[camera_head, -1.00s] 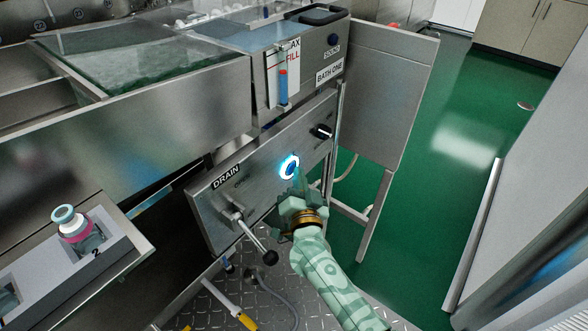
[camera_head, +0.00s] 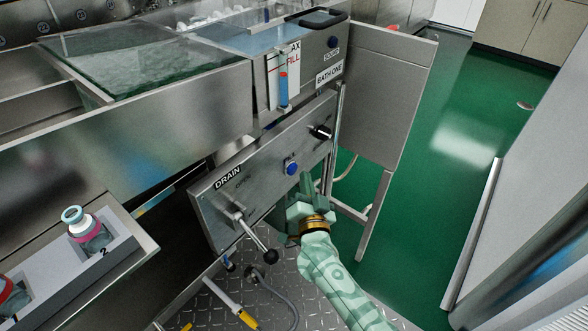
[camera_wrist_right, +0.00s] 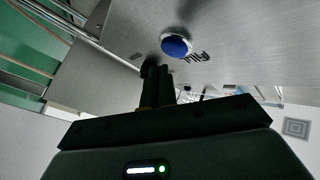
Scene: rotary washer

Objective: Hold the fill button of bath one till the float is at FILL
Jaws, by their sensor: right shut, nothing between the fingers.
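The blue fill button (camera_head: 291,169) is on the steel front panel (camera_head: 262,167) under bath one, and its ring is unlit. It also shows in the right wrist view (camera_wrist_right: 176,46) beside upside-down lettering. My right gripper (camera_head: 305,180) is shut and empty, just right of and below the button. In the wrist view its fingertips (camera_wrist_right: 155,72) are apart from the button. My left gripper is not in view.
A drain lever (camera_head: 256,243) with a black knob sticks out at the panel's lower left. A black knob (camera_head: 321,132) sits at its upper right. A bottle (camera_head: 83,225) stands in a rack at left. Green floor (camera_head: 440,130) is open at right.

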